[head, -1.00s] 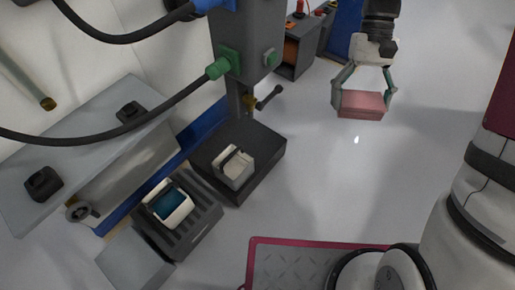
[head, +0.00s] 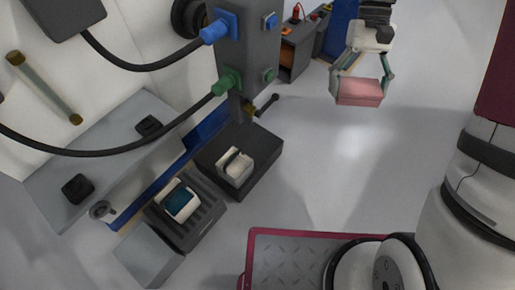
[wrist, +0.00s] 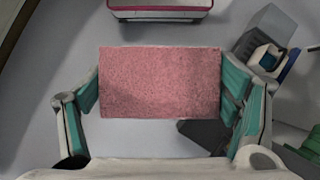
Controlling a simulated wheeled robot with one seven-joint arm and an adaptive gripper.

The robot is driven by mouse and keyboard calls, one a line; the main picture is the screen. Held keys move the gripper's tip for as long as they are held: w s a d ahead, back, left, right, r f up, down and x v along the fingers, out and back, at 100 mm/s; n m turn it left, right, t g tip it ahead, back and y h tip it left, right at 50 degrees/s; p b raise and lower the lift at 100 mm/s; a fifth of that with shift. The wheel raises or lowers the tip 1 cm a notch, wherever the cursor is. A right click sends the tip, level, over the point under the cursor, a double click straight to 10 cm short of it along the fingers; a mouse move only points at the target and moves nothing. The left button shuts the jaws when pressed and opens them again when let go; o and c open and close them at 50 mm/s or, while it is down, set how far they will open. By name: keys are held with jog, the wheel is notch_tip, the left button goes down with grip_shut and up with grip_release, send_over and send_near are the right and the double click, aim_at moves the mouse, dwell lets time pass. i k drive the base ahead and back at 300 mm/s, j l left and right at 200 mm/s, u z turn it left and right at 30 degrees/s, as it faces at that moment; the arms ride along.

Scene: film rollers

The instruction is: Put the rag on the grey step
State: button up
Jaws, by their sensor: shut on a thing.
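The rag (head: 358,93) is a pink, block-shaped piece held level between the fingers of my gripper (head: 360,86), above open floor at the upper right of the head view. In the wrist view the rag (wrist: 160,80) fills the middle, with a teal-padded finger of my gripper (wrist: 161,93) against each short side. A low, light grey block (head: 149,256) at the lower left of the head view looks like the grey step. Its top is bare, and it also shows at the upper right of the wrist view (wrist: 268,26). My gripper is well apart from it.
A dark slotted holder (head: 190,218) with a white and teal item (head: 180,201) adjoins the light grey block. Behind it, a dark base (head: 263,150) carries a white block (head: 235,166) below a grey column with hoses. A red-edged plate (head: 290,255) lies at the front. The middle floor is clear.

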aim_at(144, 252)
jog(key=u, duration=1.95)
jog(key=l+u, duration=0.35)
jog(key=k+l+u, duration=0.15)
jog(key=l+u, duration=0.2)
jog(key=k+l+u, duration=0.15)
jog(key=u, duration=0.2)
jog(key=k+l, duration=0.1)
jog(key=l, duration=0.1)
